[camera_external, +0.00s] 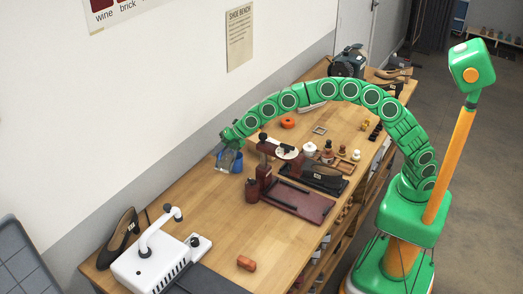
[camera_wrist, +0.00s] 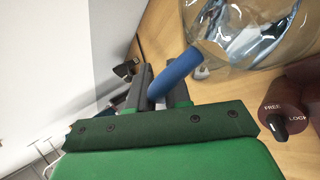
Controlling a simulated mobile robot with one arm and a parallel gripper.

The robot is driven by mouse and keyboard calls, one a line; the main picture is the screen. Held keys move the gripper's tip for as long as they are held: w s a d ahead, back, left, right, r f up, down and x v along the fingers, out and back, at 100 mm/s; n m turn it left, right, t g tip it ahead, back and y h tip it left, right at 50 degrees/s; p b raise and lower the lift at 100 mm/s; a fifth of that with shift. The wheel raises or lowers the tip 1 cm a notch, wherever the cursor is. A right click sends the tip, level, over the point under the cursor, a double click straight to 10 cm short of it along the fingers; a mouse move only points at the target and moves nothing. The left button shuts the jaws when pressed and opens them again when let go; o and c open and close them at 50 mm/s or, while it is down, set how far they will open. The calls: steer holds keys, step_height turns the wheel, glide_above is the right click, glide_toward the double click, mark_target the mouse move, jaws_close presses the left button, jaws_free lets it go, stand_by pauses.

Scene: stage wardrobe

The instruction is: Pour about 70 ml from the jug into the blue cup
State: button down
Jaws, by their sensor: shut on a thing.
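In the wrist view, my gripper (camera_wrist: 160,82) is shut on the blue handle (camera_wrist: 182,77) of a clear jug (camera_wrist: 265,45). The jug looks tilted. Its liquid level is not clear. In the external view, my gripper (camera_external: 230,139) holds the jug (camera_external: 222,158) low over the bench's wall side. The blue cup (camera_external: 236,164) is just below and beside the jug, partly hidden by it. I cannot tell whether they touch or whether liquid is flowing.
A dark red device (camera_external: 264,177) with a FREE/LOCK knob (camera_wrist: 286,115) stands close right of the cup. Its red tray (camera_external: 300,201) lies in front. A white machine (camera_external: 150,262) and a dark shoe (camera_external: 119,235) stand at the near end. Bare bench (camera_external: 190,195) lies between.

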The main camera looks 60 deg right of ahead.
mark_target(222, 166)
steer(key=shift+w+d+r+y, duration=0.1)
steer(key=shift+d+r+y, duration=0.15)
steer(key=shift+r+y, duration=0.1)
stand_by(0.9)
steer(key=shift+f, duration=0.1)
steer(key=shift+a+f+n+h, duration=0.15)
steer(key=shift+a+f+h, duration=0.2)
steer(key=shift+f+h, duration=0.3)
steer(key=shift+a+f+n+h, duration=0.15)
steer(key=shift+a+f+h, duration=0.2)
steer(key=shift+f+h, duration=0.25)
steer(key=shift+f, duration=0.1)
steer(key=shift+n+t+h, duration=0.4)
steer(key=shift+h, duration=0.4)
steer(key=shift+s+a+f, duration=0.1)
steer(key=shift+a+f, duration=0.1)
steer(key=shift+f, duration=0.7)
steer(key=shift+s+a+f, duration=0.1)
steer(key=shift+a+f, duration=0.1)
steer(key=shift+f, duration=0.65)
steer(key=shift+s+a+f, duration=0.1)
steer(key=shift+a+f, duration=0.1)
steer(key=shift+f, duration=0.7)
steer(key=shift+s+a+f+h, duration=0.15)
steer(key=shift+a+f+h, duration=0.35)
steer(key=shift+a+f, duration=0.15)
steer(key=shift+a, duration=0.1)
